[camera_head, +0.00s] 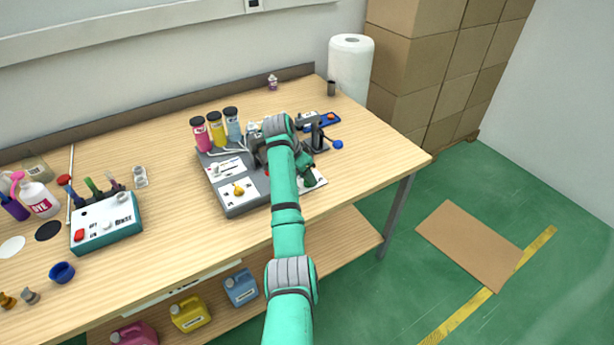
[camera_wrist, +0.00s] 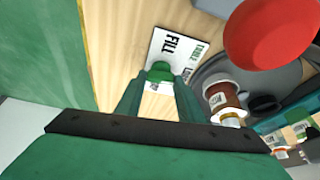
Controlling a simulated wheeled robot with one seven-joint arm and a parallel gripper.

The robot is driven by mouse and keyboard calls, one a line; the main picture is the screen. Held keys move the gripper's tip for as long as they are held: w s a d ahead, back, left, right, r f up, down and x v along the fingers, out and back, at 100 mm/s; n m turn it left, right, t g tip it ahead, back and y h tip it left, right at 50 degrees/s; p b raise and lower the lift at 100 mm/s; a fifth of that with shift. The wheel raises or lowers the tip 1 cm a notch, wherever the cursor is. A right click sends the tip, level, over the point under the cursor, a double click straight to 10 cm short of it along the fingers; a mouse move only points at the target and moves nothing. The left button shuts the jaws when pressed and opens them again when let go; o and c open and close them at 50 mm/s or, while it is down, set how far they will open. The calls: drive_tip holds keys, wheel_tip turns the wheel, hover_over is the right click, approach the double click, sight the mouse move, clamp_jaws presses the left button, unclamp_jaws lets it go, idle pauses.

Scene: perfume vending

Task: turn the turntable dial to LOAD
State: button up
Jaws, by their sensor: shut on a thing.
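In the wrist view, the dial (camera_wrist: 159,71) shows as a small green knob at the near edge of a white label card (camera_wrist: 176,50). The card reads FILL, with TABLE and LOAD in smaller print beside it. My gripper (camera_wrist: 158,82) is shut on the dial, one finger on each side. The fingers hide much of the dial, and I cannot tell which word it points to. In the head view, my gripper (camera_head: 311,179) is at the right side of the grey machine (camera_head: 245,208), and my arm covers part of it.
A brown bottle (camera_wrist: 225,98) stands on the grey turntable (camera_wrist: 215,68) in the wrist view, near a large red round part (camera_wrist: 272,32). A teal control box (camera_head: 106,222) is at left.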

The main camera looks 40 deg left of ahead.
drive_tip(key=shift+a+m, duration=0.1)
drive_tip(key=shift+m, duration=0.6)
drive_tip(key=o, duration=1.1)
drive_tip(key=shift+h, duration=0.3)
drive_tip(key=shift+c, duration=0.2)
drive_tip(key=v, duration=1)
drive_tip(key=shift+r, duration=0.4)
